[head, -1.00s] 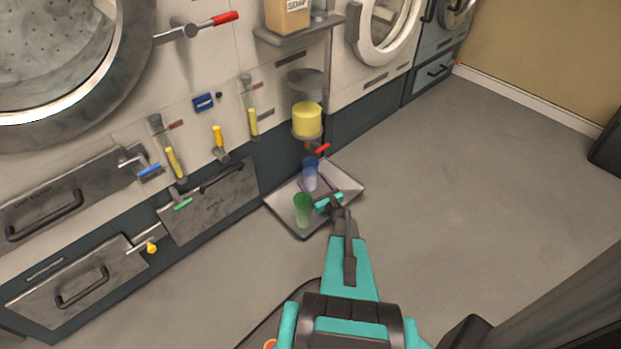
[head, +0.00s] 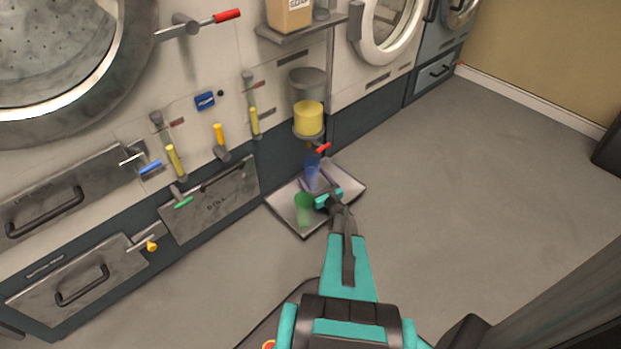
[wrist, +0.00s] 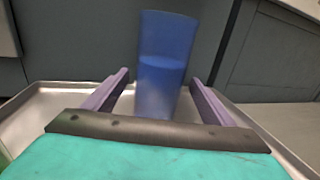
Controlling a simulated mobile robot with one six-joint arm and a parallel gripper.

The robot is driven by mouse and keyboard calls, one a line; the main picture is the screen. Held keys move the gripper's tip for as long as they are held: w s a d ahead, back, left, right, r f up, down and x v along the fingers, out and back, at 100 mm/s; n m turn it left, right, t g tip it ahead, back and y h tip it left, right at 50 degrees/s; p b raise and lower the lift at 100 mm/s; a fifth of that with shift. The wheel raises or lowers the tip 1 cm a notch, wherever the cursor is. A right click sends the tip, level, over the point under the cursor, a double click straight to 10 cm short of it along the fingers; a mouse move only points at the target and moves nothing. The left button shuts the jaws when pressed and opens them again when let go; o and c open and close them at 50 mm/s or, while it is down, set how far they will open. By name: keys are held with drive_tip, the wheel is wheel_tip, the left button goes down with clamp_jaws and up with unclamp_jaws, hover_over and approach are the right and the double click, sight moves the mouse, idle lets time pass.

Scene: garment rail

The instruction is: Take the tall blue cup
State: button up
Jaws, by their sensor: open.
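In the wrist view the blue cup (wrist: 163,65) is straight ahead, in line with the gap between the two purple fingers. My gripper (wrist: 160,88) is open, one finger to each side of the cup's base line. Whether the fingertips reach around the cup is hard to tell. In the head view my gripper (head: 325,188) is low over the tray, just in front of the cup.
A green cup (head: 304,206) stands on the tray (head: 290,222) left of my gripper. A yellow container (head: 308,118) and a red-handled tap (head: 322,147) are above the blue cup. Drawers and the machine wall are behind. The floor to the right is clear.

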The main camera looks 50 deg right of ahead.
sight(308, 165)
drive_tip(key=shift+r+b+x, duration=0.2)
drive_tip(key=shift+b+x, duration=1)
drive_tip(key=shift+x, duration=1.4)
drive_tip(key=c, duration=1.6)
drive_tip(key=shift+r, duration=0.1)
drive_tip(key=shift+r+p, duration=0.5)
drive_tip(key=shift+r, duration=0.25)
wheel_tip(308, 165, up, 2)
drive_tip(key=shift+a+r+p, duration=0.1)
drive_tip(key=shift+r+p, duration=0.05)
drive_tip(key=shift+p, duration=0.45)
drive_tip(key=s+r+p, duration=0.1)
drive_tip(key=s+p, duration=0.3)
drive_tip(key=s, duration=1.2)
drive_tip(key=shift+a, duration=0.4)
